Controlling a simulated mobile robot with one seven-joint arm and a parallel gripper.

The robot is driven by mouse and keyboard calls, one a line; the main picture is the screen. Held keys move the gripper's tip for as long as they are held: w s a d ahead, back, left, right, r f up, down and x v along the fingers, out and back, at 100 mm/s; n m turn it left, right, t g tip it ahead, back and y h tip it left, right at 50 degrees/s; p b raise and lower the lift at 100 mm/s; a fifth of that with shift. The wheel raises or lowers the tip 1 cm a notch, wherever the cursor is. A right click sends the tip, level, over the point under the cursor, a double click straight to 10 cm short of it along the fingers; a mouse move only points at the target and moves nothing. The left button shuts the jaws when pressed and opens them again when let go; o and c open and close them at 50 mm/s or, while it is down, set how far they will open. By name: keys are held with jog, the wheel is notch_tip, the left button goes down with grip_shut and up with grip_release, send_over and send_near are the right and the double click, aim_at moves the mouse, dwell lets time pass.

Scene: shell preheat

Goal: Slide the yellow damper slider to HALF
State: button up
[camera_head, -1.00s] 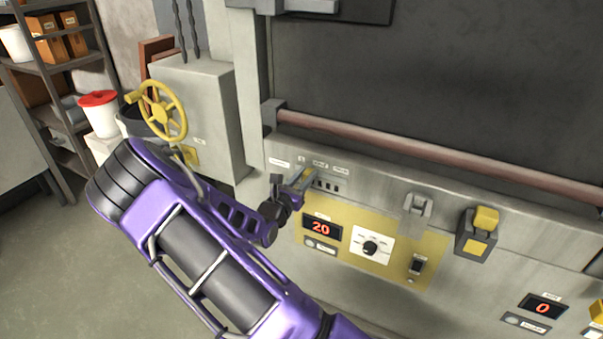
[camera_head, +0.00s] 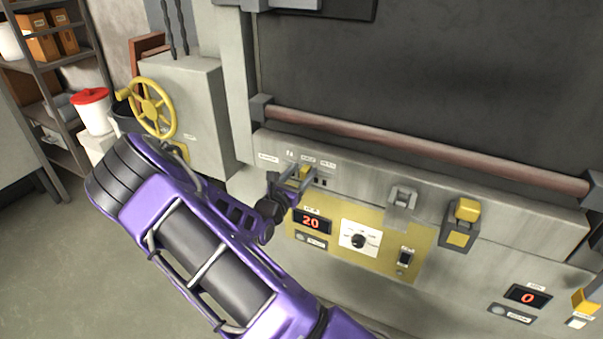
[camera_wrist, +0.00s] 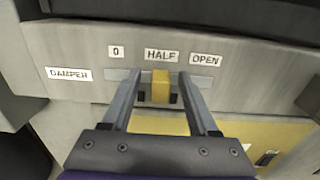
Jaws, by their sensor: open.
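The yellow damper slider (camera_wrist: 160,86) stands in a slot on the oven's grey panel, directly below the HALF label (camera_wrist: 161,56) in the wrist view. The 0 label (camera_wrist: 117,51) is to its left and the OPEN label (camera_wrist: 206,60) to its right. My gripper (camera_wrist: 159,74) is open, with one finger on each side of the slider and a visible gap on both sides. In the head view, the slider (camera_head: 306,171) is small and partly hidden by my gripper (camera_head: 294,178).
A red-brown rail (camera_head: 420,148) runs across the oven front above the slot. Below are a display reading 20 (camera_head: 311,222), a dial (camera_head: 359,240) and a switch (camera_head: 404,258). A yellow handwheel (camera_head: 152,105) is at the left.

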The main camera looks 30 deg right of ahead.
jog(key=v, duration=1.7)
jog(key=shift+s+a, duration=0.2)
